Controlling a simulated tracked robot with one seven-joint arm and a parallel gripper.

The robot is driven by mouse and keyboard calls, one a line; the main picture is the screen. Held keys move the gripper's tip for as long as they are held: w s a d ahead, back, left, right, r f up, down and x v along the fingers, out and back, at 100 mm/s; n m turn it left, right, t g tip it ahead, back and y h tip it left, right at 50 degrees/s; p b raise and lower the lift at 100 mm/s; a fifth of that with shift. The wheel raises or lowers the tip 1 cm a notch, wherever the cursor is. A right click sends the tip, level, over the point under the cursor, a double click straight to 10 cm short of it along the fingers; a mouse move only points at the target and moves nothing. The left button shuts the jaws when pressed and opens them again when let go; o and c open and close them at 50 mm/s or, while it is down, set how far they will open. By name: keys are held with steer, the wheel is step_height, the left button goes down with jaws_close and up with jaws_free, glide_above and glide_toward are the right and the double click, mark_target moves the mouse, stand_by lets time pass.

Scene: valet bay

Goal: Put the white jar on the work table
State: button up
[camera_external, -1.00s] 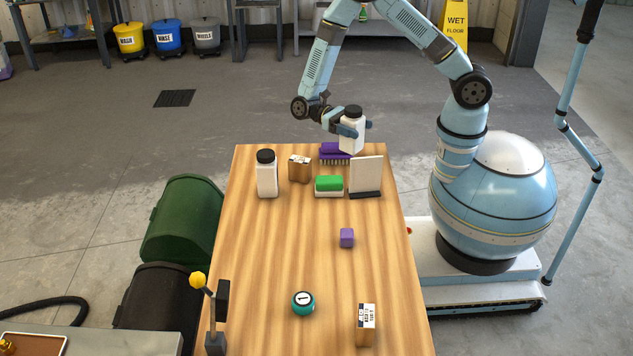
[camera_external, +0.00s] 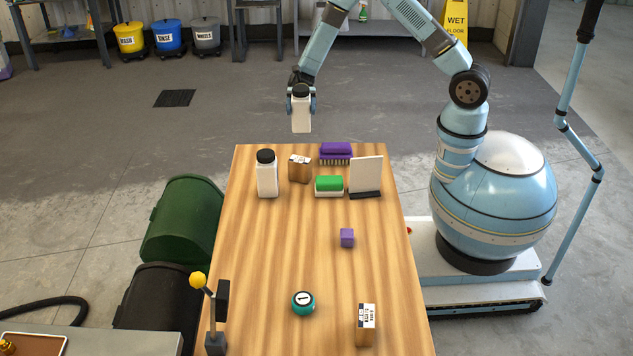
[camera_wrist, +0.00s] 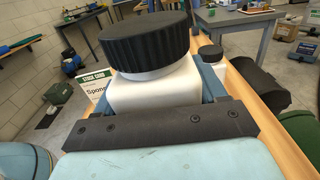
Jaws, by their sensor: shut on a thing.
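My gripper (camera_external: 301,102) is shut on a white jar (camera_external: 301,122) with a black lid and holds it upright, in the air at the far end of the work table (camera_external: 290,260). The held jar (camera_wrist: 150,85) fills the middle of the wrist view, its ribbed black lid at the top. A second white jar (camera_external: 267,178) with a black lid stands on the table's far left part. It shows partly behind the held jar in the wrist view (camera_wrist: 211,62).
A brown box (camera_external: 299,168), a purple brush (camera_external: 336,153), a green-and-white sponge (camera_external: 329,186) and a white sign (camera_external: 366,175) crowd the table's far end. The middle left is clear.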

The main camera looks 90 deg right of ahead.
steer(key=w+f, duration=0.7)
steer(key=w+a+f, duration=0.1)
steer(key=w+f, duration=0.2)
steer(key=f, duration=0.1)
steer(key=shift+w+a+f, duration=0.1)
steer(key=shift+w+f, duration=0.15)
steer(key=shift+w, duration=0.05)
steer(key=o, duration=1.5)
steer(key=shift+c, duration=0.2)
